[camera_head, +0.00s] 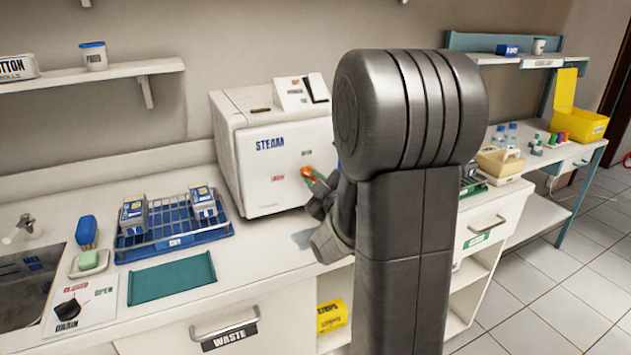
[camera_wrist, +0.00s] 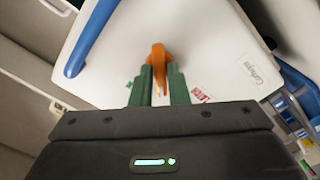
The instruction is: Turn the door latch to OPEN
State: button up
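The white steam sterilizer (camera_head: 255,140) stands on the counter against the wall, its door closed. Its orange door latch (camera_head: 307,173) is on the door front, partly hidden by my gripper. In the wrist view the orange latch (camera_wrist: 158,54) has a rounded top and a stem running down between my green fingers. My gripper (camera_wrist: 161,80) has its fingers close together, one on each side of the stem, and looks closed on it. A red label (camera_wrist: 201,95) is right of the fingers, and a small green mark is to their left. In the head view my gripper (camera_head: 318,180) is partly hidden by my arm.
A blue wire-basket tray (camera_head: 175,240) with boxes sits left of the sterilizer. A teal mat (camera_head: 172,278) lies in front of it. A blue door handle (camera_wrist: 88,40) curves beside the latch in the wrist view. My arm hides the counter behind it.

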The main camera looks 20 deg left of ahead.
grip_shut()
jog(key=shift+f, duration=0.1)
jog(key=m+b, duration=0.2)
jog(key=shift+f+m+b, duration=0.1)
jog(key=shift+m+b, duration=0.2)
jog(key=shift+b, duration=0.05)
jog(key=m+b, duration=0.1)
jog(key=m, duration=0.2)
jog(key=shift+b, duration=0.3)
jog(key=shift+m+b, duration=0.35)
jog(key=shift+m, duration=1.35)
